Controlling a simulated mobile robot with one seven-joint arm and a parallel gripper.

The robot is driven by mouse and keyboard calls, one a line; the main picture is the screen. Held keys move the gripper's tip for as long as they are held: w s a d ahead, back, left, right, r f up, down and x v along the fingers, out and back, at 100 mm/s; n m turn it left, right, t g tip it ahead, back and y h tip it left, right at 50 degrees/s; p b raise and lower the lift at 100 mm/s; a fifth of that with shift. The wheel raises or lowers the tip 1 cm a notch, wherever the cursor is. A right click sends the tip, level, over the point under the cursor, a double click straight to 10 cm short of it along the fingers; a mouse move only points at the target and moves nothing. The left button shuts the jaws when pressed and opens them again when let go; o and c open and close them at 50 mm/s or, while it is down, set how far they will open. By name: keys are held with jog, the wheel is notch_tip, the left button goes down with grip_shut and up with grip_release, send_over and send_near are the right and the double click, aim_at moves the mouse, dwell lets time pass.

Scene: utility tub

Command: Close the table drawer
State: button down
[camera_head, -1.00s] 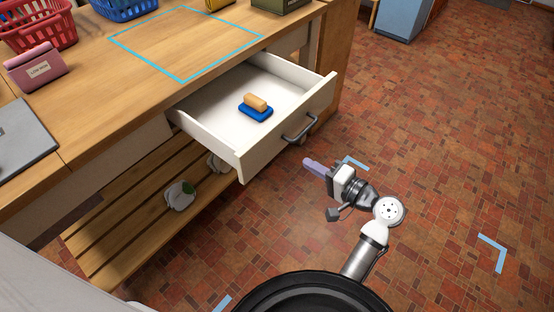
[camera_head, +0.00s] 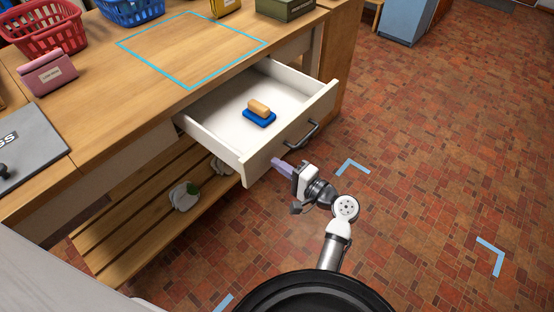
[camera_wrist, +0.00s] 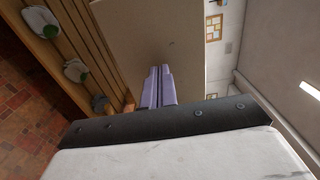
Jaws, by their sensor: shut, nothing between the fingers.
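The white table drawer (camera_head: 212,139) is pulled out from the wooden table (camera_head: 92,115). Its front panel has a dark grey handle (camera_head: 301,135). A blue soap dish with a tan block (camera_head: 259,113) lies inside the drawer. My gripper (camera_head: 275,164) is shut and empty, with its purple fingers pointing at the drawer front, below and left of the handle. In the wrist view the two fingers (camera_wrist: 158,87) lie side by side against the pale drawer front (camera_wrist: 140,38). I cannot tell whether the tips touch it.
A slatted lower shelf (camera_head: 140,228) holds several white items under the table. A red basket (camera_head: 45,30), a pink pouch (camera_head: 48,73) and a green box (camera_head: 284,8) stand on the tabletop. The brick floor (camera_head: 430,150) to the right is open.

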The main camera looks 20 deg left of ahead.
aim_at(206, 122)
jog(key=shift+w+a, duration=0.2)
jog(key=shift+a, duration=0.4)
jog(key=b+x, duration=0.3)
jog(key=x, duration=1.1)
jog(key=b+x, duration=0.3)
jog(key=x, duration=1.2)
jog(key=shift+a+f, duration=0.2)
jog(key=shift+a, duration=0.05)
jog(key=shift+w+a+b, duration=0.25)
jog(key=shift+a+b, duration=0.15)
jog(key=shift+a, duration=0.05)
jog(key=shift+r, duration=0.35)
